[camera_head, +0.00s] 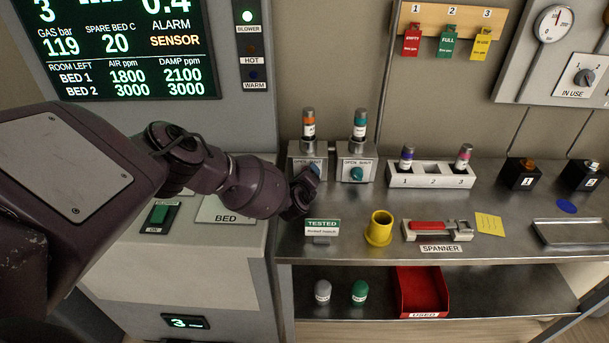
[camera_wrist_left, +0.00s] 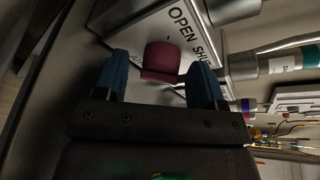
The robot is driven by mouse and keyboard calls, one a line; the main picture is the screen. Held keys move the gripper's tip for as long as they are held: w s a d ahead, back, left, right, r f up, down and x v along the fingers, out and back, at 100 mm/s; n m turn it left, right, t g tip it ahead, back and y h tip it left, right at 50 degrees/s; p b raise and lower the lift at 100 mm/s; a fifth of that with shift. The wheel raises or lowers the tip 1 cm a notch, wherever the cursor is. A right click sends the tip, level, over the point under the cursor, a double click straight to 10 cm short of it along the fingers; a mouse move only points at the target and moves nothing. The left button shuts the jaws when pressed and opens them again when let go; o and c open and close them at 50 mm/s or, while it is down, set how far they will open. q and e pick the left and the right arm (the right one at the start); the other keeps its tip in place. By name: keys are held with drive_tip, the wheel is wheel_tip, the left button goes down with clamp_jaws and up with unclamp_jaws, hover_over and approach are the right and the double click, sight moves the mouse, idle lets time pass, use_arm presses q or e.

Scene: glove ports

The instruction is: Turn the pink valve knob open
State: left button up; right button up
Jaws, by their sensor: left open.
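The pink valve knob (camera_wrist_left: 161,60) shows dark pink in the left wrist view, on a light panel printed OPEN and SHUT. In the head view the left gripper (camera_head: 311,176) is at the front of that box. My right gripper is not in view.
A second valve box with a teal knob (camera_head: 356,174) stands just right. Further right are a numbered white rack (camera_head: 431,178), a yellow cup (camera_head: 379,228) and a red-handled spanner (camera_head: 428,226). A TESTED sign (camera_head: 322,226) stands in front. A grey console (camera_head: 240,262) is left.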

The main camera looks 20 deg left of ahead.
use_arm(q)
drive_tip(key=c, duration=0.9)
drive_tip(key=shift+f+n+h, duration=0.1)
drive_tip(key=shift+n+h, duration=0.3)
drive_tip(key=shift+n, duration=0.7)
drive_tip(key=shift+n+t, duration=0.4)
drive_tip(key=shift+n, duration=0.1)
drive_tip(key=o, duration=0.9)
drive_tip(key=shift+s, duration=0.1)
